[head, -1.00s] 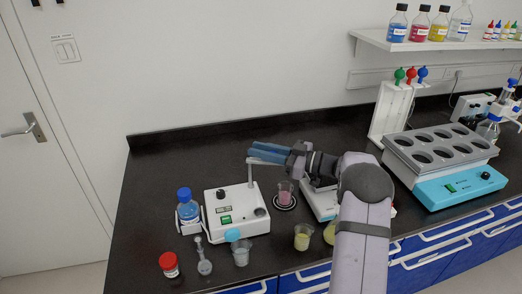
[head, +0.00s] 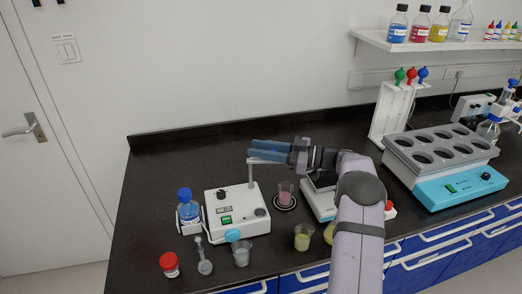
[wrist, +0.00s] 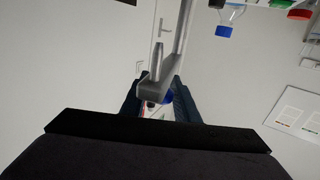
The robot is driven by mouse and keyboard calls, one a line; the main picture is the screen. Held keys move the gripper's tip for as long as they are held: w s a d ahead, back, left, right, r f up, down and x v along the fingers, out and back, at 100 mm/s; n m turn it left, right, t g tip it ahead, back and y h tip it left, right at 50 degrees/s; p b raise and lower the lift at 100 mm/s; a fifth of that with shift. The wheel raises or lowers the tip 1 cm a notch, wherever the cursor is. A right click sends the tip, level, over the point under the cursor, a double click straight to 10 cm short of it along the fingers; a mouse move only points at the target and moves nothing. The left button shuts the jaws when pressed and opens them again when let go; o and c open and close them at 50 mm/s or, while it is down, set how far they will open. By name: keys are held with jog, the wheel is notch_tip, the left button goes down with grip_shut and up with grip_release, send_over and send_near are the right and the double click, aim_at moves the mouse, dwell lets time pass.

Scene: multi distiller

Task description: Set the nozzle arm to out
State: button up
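The white distiller unit (head: 237,211) stands on the dark bench, with a thin upright post at its back. The grey nozzle arm (head: 265,161) reaches rightward from the top of the post. My gripper (head: 250,150) has blue fingers pointing left, beside and partly over the nozzle arm in the head view. In the wrist view the nozzle arm (wrist: 178,45) runs down from the top, and its end lies in line with the gap between my fingers (wrist: 158,88). The fingers are apart. I cannot tell whether either touches the arm.
A beaker with pink liquid (head: 285,192) stands on a round dark plate right of the unit. A blue-capped bottle (head: 188,208), a red-capped jar (head: 169,264) and small beakers (head: 303,237) stand around it. A block with wells (head: 440,155) is at the right. The bench behind is clear.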

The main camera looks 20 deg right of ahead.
jog(key=shift+o, duration=0.5)
jog(key=shift+f, duration=0.1)
jog(key=shift+s+d+b, duration=0.25)
jog(key=shift+d+b, duration=0.05)
jog(key=shift+d, duration=0.15)
jog(key=shift+b+v, duration=0.95)
jog(key=shift+v, duration=2.2)
